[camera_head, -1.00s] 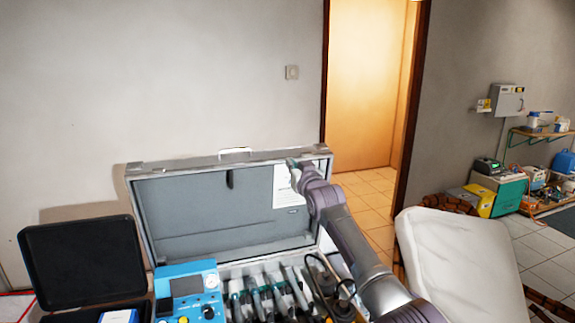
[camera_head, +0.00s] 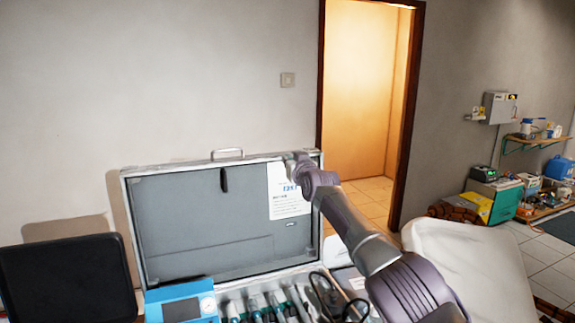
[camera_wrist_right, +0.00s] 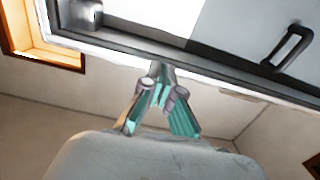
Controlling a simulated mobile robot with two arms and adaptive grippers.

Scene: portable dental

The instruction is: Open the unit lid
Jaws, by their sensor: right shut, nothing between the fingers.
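The unit lid (camera_head: 190,220) stands raised at the back of the open case in the head view. Its grey inner face, with a white paper sheet (camera_head: 288,200), is turned toward me. My right gripper (camera_head: 295,160) is at the lid's upper right corner, partly hidden by my wrist. In the right wrist view, the fingers of my right gripper (camera_wrist_right: 157,72) come together, empty, close to the lid's rim (camera_wrist_right: 205,62); I cannot tell if they touch it. The lid's handle (camera_head: 228,154) is on the top edge. My left gripper is out of view.
A blue device (camera_head: 182,303) and several handpieces (camera_head: 262,308) sit in the case's front. A black open case (camera_head: 65,280) stands at left. A white padded seat (camera_head: 465,265) is right of my arm. A wall is behind the lid, with a doorway (camera_head: 360,95) beside it.

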